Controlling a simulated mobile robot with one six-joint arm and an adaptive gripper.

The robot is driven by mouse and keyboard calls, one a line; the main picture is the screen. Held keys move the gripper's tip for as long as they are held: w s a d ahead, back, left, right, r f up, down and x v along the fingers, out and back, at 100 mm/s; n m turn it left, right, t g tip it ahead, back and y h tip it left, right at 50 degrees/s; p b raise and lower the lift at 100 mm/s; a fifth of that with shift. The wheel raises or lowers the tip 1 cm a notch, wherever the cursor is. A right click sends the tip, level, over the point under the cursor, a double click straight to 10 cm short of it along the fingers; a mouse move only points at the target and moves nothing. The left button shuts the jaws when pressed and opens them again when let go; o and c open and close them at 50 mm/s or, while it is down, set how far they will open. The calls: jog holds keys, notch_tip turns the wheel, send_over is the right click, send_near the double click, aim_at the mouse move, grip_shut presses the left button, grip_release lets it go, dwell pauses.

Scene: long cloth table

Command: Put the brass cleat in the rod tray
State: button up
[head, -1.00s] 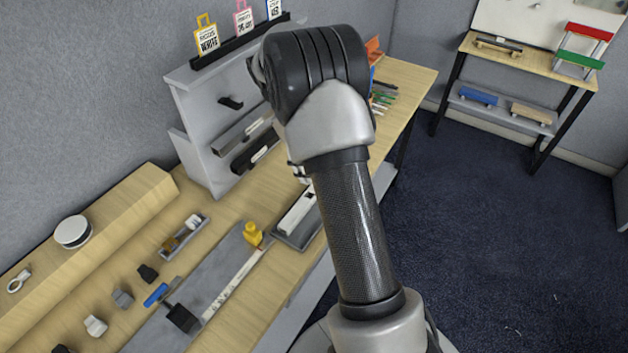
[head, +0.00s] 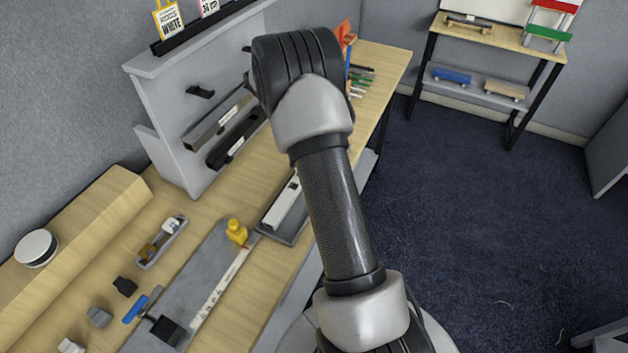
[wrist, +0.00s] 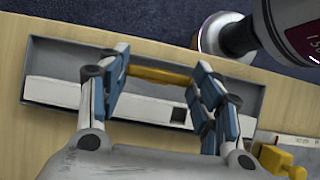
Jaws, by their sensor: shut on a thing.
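The brass cleat (wrist: 160,76) shows in the wrist view as a narrow yellow-brown bar, held crosswise between the blue-padded fingers of my gripper (wrist: 161,68). The rod tray (wrist: 60,52) is a shallow grey tray below it, with a long white bar lying inside. The cleat appears over the tray's middle part; its height above the tray floor is hard to tell. In the head view the tray (head: 291,238) is partly hidden by my arm. My gripper and the cleat are hidden there.
A yellow object (head: 237,232) stands beside the tray, near a pale ruler (head: 220,290) on a grey mat. A small parts tray (head: 160,243) and several small blocks lie left. A grey rack (head: 165,125) stands behind. The tabletop's front edge is close to the tray.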

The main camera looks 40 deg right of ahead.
jog(key=shift+f+b, duration=0.9)
jog(key=shift+f, duration=2.05)
jog(key=shift+f, duration=0.15)
jog(key=o, duration=1)
jog(key=shift+c, duration=0.2)
